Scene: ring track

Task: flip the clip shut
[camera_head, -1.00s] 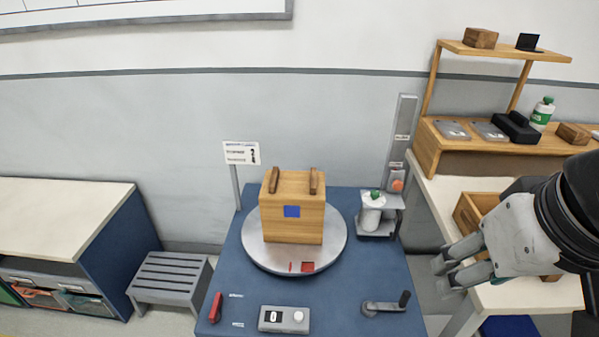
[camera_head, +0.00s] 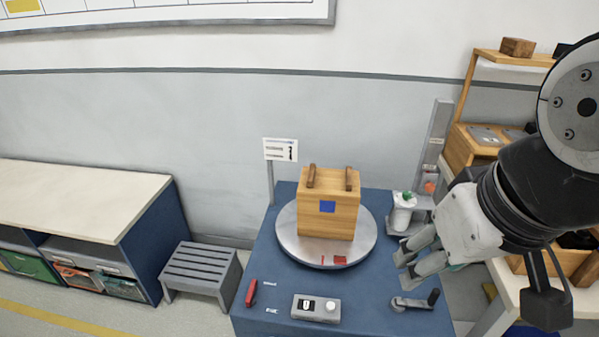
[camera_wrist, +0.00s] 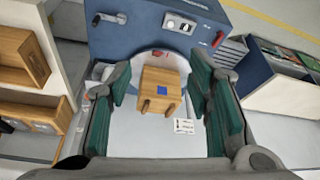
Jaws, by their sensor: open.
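A red lever-like piece (camera_head: 251,293), perhaps the clip, sits at the front left of the blue table, beside two small white labels. It looks upright or tilted; its exact position is too small to tell. It also shows in the wrist view (camera_wrist: 218,39), near the table's edge. My gripper (camera_head: 403,270) is open and empty above the table's right side, well to the right of the red piece. In the wrist view its green-padded fingers (camera_wrist: 160,66) are spread wide, with nothing between them at close range.
A wooden box (camera_head: 328,205) with a blue square stands on the round grey turntable (camera_head: 290,243). A grey switch box (camera_head: 316,308) and a crank (camera_head: 416,300) are along the front. A white bottle (camera_head: 403,212) stands behind. A grey stool (camera_head: 201,270) is left.

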